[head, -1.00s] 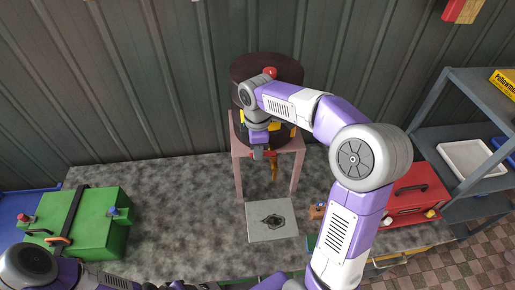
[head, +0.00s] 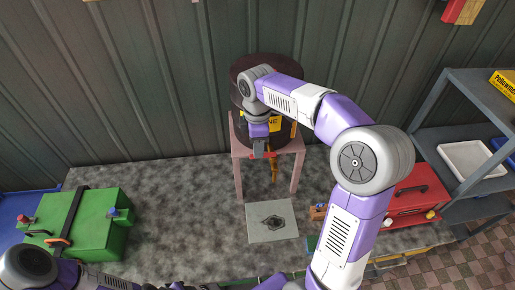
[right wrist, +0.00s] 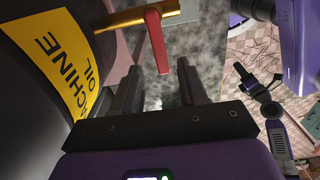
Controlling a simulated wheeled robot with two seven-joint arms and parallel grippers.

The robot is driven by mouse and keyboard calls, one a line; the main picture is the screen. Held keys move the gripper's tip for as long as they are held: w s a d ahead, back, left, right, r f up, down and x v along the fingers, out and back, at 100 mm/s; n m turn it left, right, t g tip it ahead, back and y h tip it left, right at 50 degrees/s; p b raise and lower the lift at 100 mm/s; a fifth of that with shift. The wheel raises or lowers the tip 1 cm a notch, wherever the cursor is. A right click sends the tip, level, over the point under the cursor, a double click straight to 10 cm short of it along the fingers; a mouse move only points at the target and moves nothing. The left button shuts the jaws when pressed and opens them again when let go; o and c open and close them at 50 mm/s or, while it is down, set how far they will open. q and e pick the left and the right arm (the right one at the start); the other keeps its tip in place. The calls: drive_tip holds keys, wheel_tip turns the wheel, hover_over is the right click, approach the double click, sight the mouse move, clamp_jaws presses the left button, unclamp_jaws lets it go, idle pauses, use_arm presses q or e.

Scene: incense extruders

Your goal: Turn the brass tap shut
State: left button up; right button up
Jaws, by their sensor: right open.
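The brass tap (right wrist: 140,16) has a red lever (right wrist: 156,40) and shows at the top of the right wrist view. In the head view the tap (head: 274,171) hangs low on the front of a dark drum (head: 250,72). My right gripper (head: 259,153) is in front of the drum, close to the tap. In the right wrist view its two fingers are apart (right wrist: 159,80), and the lever's lower end is near the gap between their tips. I cannot tell whether they touch it. Part of my left arm shows at lower left in the head view; its gripper is not clear.
The drum stands on a pinkish stand (head: 238,150). A grey plate with a dark stain (head: 258,234) lies before it on the mottled bench (head: 180,220). A green box (head: 95,235) is left. A red toolbox (head: 408,196) and grey shelf (head: 480,83) are right.

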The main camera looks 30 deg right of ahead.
wheel_tip(320, 180, up, 5)
drive_tip(key=shift+f, duration=0.1)
idle(0.6)
